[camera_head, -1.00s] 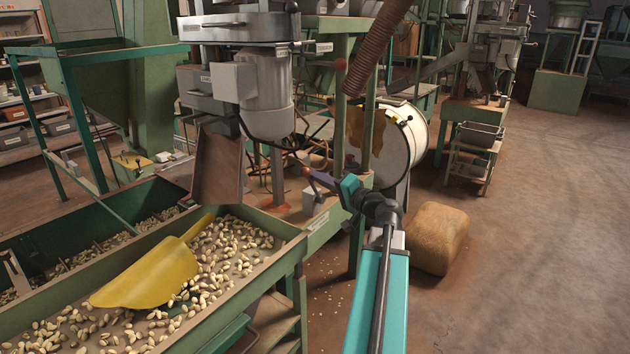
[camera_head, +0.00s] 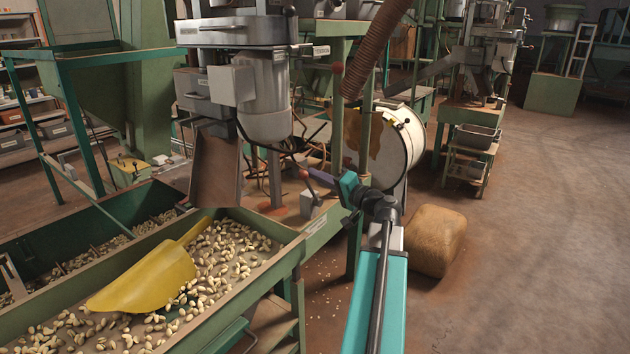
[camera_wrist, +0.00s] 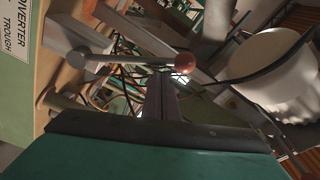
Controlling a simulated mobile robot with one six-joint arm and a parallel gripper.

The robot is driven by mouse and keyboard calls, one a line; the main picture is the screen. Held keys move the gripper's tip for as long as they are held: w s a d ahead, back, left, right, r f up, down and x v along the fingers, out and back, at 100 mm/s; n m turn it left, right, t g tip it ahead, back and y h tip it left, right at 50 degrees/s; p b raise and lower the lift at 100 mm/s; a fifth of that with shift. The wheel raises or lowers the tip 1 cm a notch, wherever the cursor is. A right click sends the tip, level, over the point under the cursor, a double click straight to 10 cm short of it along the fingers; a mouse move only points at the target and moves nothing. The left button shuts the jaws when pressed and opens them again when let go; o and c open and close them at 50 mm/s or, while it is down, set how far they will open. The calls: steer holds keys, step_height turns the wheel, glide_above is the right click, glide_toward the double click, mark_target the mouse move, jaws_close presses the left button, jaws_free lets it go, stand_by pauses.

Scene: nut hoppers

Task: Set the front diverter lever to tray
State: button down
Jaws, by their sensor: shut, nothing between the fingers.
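The front diverter lever has a red ball knob (camera_head: 303,174), close to the tip of my gripper (camera_head: 316,179). In the wrist view the lever's grey arm (camera_wrist: 125,60) runs from a round pivot at left to its red-brown knob (camera_wrist: 185,63) at right. A label (camera_wrist: 279,1) is not readable there, but the plate (camera_wrist: 12,50) at left reads DIVERTER and TROUGH. My gripper is shut and empty; its dark fingers (camera_wrist: 160,97) show just below the knob in the wrist picture. I cannot tell whether they touch it.
A green-framed trough (camera_head: 205,335) with pistachios and a yellow scoop (camera_head: 145,275) is at lower left. A brown chute (camera_head: 215,170) hangs above it. A white drum (camera_head: 405,140) and a tan sack (camera_head: 436,240) stand to the right. Open floor lies further right.

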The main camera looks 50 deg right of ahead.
steer(key=s+d+p, duration=0.1)
steer(key=s+p, duration=0.1)
steer(key=s, duration=0.7)
steer(key=shift+s+d+r, duration=0.25)
steer(key=shift+s+d, duration=0.05)
steer(key=shift+s, duration=0.05)
stand_by(0.4)
steer(key=shift+s, duration=0.1)
